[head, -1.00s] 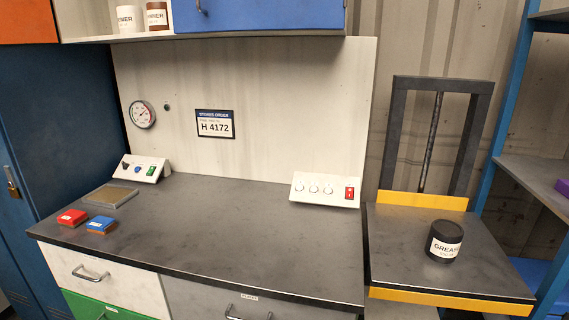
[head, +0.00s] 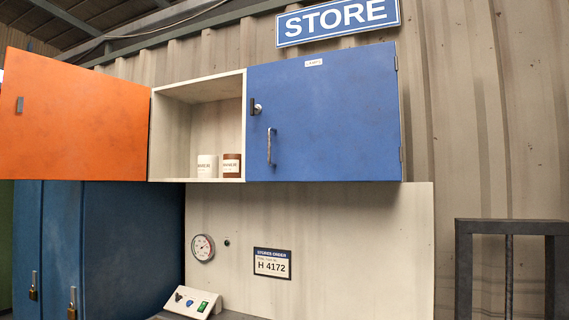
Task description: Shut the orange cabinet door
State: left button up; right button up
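The orange cabinet door (head: 75,118) stands swung open to the left of the wall cabinet in the head view. It has a small dark grey handle (head: 20,104) near its far left edge. The open compartment (head: 190,120) beside it shows a white jar (head: 207,166) and a brown jar (head: 231,165) with white labels on its floor. Neither of my grippers shows in the head view.
A blue cabinet door (head: 325,115) with a bar handle is shut on the right. Blue lockers (head: 130,240) with padlocks stand below the orange door. A dark frame (head: 510,228) stands at the right. A control box (head: 192,302) sits below.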

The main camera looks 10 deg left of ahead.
aim_at(76, 123)
jog(key=k+j, duration=0.1)
jog(key=j, duration=0.2)
jog(key=k+j, duration=0.1)
jog(key=j, duration=0.2)
jog(key=k+j, duration=0.1)
jog(key=j, duration=0.25)
jog(key=j+u, duration=0.1)
jog(key=u, duration=0.8)
jog(key=i+j+u, duration=0.1)
jog(key=u, duration=0.8)
jog(key=i+j, duration=0.05)
